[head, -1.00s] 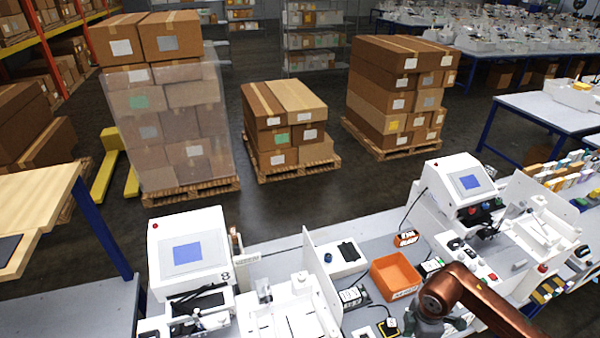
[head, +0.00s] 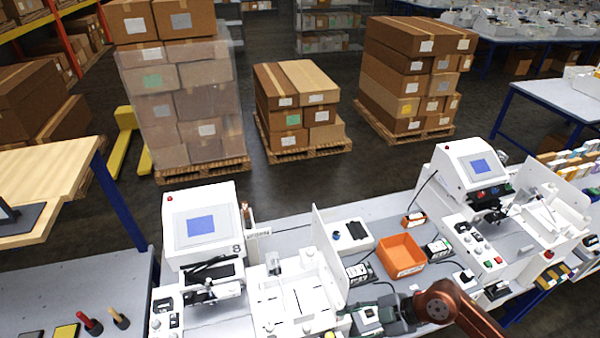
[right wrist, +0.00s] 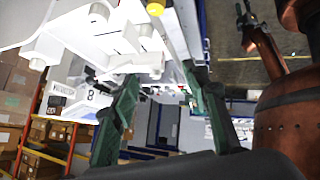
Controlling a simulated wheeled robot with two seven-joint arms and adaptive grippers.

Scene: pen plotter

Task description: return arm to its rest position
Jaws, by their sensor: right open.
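My right arm, copper coloured, comes in from the lower right of the head view. Its dark grey-green gripper (head: 372,318) is at the bottom edge, beside the white flat bed (head: 300,290) of the plotter station marked 8 (head: 205,225). In the right wrist view the two green fingers stand wide apart with nothing between them, so the gripper (right wrist: 163,80) is open and empty. White station parts lie close to the fingers there. My left gripper is not seen in the head view. A copper arm part shows at the upper right of the wrist view; I cannot tell which link it is.
An orange bin (head: 400,256) stands behind my right gripper, with small black-and-white devices around it. A second white station (head: 472,180) is to the right. A white upright panel (head: 330,250) edges the bed. Several boxes on pallets (head: 305,150) stand behind; the floor between is clear.

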